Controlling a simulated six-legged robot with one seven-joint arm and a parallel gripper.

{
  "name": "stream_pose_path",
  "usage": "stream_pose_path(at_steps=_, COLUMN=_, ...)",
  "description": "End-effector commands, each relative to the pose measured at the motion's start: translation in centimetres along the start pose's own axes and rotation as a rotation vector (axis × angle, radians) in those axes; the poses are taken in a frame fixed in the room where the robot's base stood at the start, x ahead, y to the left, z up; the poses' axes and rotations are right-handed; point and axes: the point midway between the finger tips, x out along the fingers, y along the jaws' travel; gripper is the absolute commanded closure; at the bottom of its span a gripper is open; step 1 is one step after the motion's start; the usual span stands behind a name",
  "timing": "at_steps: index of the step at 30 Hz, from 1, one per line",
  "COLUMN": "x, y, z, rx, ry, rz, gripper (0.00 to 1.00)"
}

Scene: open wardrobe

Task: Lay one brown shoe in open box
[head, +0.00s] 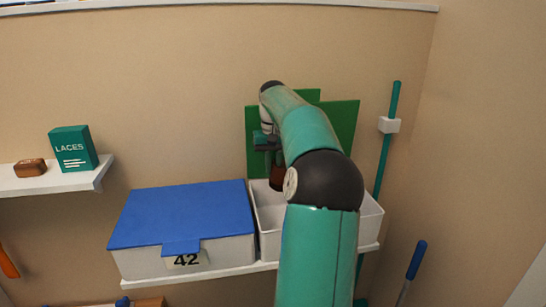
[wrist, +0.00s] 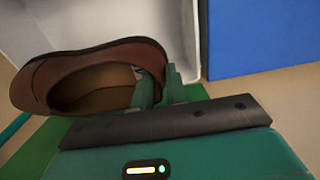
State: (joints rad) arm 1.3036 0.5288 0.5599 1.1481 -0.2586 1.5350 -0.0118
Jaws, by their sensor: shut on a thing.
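My gripper (wrist: 160,88) is shut on one end of a brown shoe (wrist: 98,62), whose opening faces the wrist camera. In the head view the shoe (head: 277,178) shows only as a small brown patch below my gripper (head: 268,150), at the open white box (head: 370,218). My arm hides much of the box and most of the shoe. The box's green lid panels (head: 340,120) stand up behind it. In the wrist view the white box wall (wrist: 180,30) is behind the shoe. I cannot tell whether the shoe touches the box.
A closed box with a blue lid (head: 185,212), marked 42, stands left of the open box on the same white shelf. A small shelf (head: 60,182) at left holds a green LACES box (head: 73,149) and a brown brush-like block (head: 30,168). A teal pole (head: 385,150) stands right.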

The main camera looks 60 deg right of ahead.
Motion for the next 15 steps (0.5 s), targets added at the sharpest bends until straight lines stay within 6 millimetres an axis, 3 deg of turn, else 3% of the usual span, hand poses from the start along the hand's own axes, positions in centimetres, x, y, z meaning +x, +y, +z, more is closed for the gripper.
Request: stream_pose_path(at_steps=15, x=4.6, y=0.0, z=-0.1, rx=0.000, ry=-0.001, rz=0.001, gripper=1.00)
